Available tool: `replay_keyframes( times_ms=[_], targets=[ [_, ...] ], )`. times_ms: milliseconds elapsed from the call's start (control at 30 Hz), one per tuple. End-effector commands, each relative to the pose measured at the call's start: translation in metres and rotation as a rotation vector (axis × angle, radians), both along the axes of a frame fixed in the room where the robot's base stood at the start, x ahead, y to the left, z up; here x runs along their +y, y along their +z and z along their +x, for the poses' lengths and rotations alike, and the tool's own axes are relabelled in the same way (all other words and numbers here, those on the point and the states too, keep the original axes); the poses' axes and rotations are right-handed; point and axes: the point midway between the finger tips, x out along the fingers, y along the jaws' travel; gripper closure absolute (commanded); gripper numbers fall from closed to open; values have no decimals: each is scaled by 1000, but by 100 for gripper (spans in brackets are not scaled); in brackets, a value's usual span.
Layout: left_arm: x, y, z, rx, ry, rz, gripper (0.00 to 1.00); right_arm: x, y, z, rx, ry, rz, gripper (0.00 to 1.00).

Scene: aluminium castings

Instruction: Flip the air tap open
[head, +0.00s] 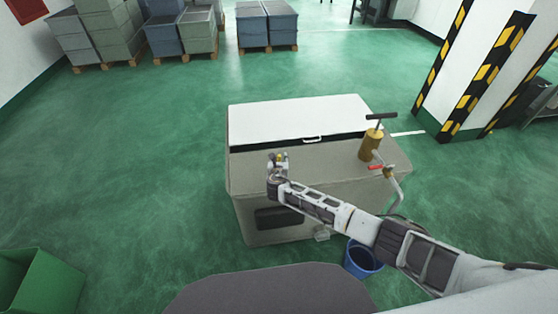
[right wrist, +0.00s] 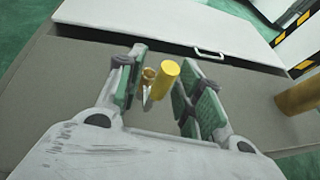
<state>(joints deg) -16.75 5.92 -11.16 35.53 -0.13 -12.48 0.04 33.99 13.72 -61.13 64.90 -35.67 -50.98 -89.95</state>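My right gripper (head: 278,162) is over the front part of the grey bench top (head: 325,162). In the right wrist view, the right gripper (right wrist: 163,92) is open, its green-padded fingers apart. Between them, in the picture, show a yellow cylinder (right wrist: 168,74) and a small brass fitting (right wrist: 149,75) with a thin silvery piece below. I cannot tell whether the fingers touch them, or which part is the air tap. A red lever (head: 376,168) sits on a bent pipe at the bench's right side, away from the gripper. My left gripper is not in view.
A brass cylinder with a black T-handle (head: 371,144) stands on the bench's right. A white lid (head: 295,120) with a handle lies behind. A blue bucket (head: 363,259) is on the floor in front. A striped pillar (head: 485,80) stands at right.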

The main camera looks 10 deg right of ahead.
Motion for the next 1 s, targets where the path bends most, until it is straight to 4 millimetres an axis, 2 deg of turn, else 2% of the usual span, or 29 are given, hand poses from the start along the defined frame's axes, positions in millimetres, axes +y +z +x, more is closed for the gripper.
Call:
replay_keyframes(
  times_ms=[467,1000],
  targets=[
    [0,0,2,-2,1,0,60,0,3,-6,-1,0,1,64],
    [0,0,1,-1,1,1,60,7,17,-42,0,0,2,64]
  ],
)
